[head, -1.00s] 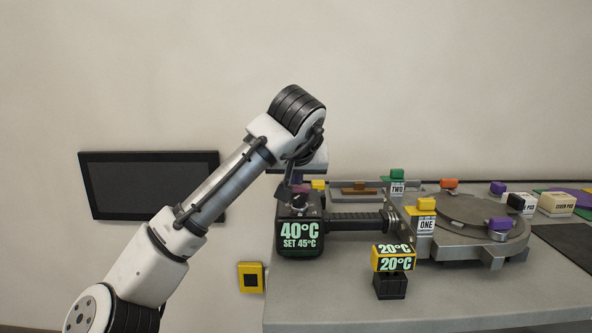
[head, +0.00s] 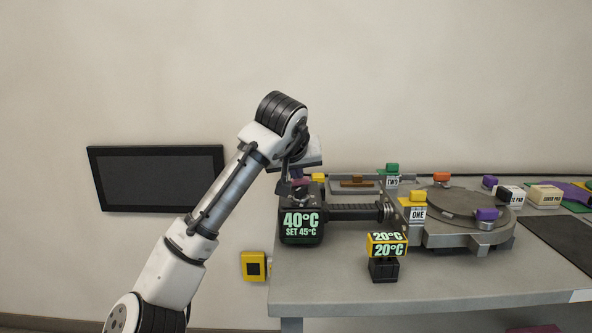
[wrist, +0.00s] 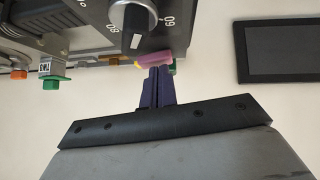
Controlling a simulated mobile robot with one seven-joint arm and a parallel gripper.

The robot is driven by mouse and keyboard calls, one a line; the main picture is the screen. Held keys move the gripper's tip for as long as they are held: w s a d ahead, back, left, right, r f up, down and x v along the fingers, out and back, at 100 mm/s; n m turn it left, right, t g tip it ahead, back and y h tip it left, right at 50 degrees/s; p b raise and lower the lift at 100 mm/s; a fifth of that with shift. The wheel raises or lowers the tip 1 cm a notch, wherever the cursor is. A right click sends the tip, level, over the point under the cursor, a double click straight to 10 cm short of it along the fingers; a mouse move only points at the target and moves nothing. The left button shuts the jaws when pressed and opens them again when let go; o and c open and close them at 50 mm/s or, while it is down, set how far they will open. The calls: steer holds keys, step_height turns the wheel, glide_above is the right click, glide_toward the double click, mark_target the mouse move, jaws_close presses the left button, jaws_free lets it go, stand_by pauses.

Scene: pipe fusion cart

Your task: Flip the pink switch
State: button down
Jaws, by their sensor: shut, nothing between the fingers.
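The pink switch (wrist: 154,61) shows in the wrist view at the edge of the dark heater unit, just beside the dial. My gripper (wrist: 160,69) is shut, its dark purple fingers together with their tips at the pink switch. They look touching or nearly so; I cannot tell which. In the head view my gripper (head: 297,178) is over the top of the heater unit (head: 301,226), which reads 40°C, set 45°C. The pink switch is mostly hidden there by the gripper and wrist.
The dial (wrist: 133,27) sits close to my fingers. A yellow display block (head: 387,245) reading 20°C stands at the front of the bench. A round metal plate (head: 459,204) with colored knobs is to the right. A black screen (head: 158,178) hangs on the wall.

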steer(key=shift+d, duration=0.85)
steer(key=shift+r+p, duration=0.1)
steer(key=shift+p, duration=0.2)
steer(key=shift+w+r+p, duration=0.1)
steer(key=shift+r+p, duration=0.4)
steer(key=shift+p, duration=0.1)
steer(key=r+p, duration=0.3)
steer(key=shift+d+r+p, duration=0.2)
steer(key=shift+d+p, duration=0.05)
steer(key=shift+p, duration=0.15)
steer(key=d+b+v, duration=0.1)
steer(key=d+v, duration=0.1)
steer(key=v, duration=0.7)
steer(key=shift+s, duration=0.5)
steer(key=shift+r, duration=0.1)
